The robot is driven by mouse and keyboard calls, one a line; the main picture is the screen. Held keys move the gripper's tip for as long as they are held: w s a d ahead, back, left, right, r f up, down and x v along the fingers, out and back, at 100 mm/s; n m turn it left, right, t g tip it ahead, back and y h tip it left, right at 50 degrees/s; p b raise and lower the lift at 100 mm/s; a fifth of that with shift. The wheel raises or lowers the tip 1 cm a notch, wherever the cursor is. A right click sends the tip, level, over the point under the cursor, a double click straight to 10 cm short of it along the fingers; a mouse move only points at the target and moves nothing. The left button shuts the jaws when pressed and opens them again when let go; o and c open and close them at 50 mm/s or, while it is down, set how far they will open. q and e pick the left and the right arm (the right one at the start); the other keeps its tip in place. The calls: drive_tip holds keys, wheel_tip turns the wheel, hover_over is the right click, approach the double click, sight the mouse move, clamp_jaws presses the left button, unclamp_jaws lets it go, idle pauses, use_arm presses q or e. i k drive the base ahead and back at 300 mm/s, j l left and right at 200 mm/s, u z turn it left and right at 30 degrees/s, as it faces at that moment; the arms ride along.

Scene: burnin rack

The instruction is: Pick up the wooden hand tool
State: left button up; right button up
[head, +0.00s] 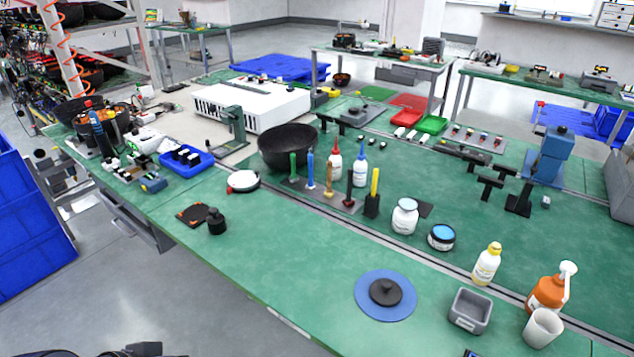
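A tool with a brown, wood-coloured handle (329,179) stands upright in a row of hand tools on a dark flat holder (309,195) on the green bench. A green-handled tool (293,166) and a blue-handled one (310,168) stand to its left. A black tool with a red base (349,188) stands to its right. A dark part at the bottom left edge seems to be my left gripper (142,350), cut off by the frame and far from the tools. Its fingers cannot be made out. My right gripper is not in view.
A black bowl (287,147) stands behind the holder, with red-capped (335,163) and blue-capped (360,168) bottles close by. A black block with a yellow-handled item (374,184) stands to the right. The bench front (270,245) is mostly clear.

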sight(329, 193)
drive_tip(key=z, duration=0.95)
drive_tip(key=i+j+z, duration=0.1)
drive_tip(key=j+z, duration=0.2)
drive_tip(key=j, duration=0.35)
drive_tip(key=j+z, duration=0.3)
drive_tip(key=j, duration=0.4)
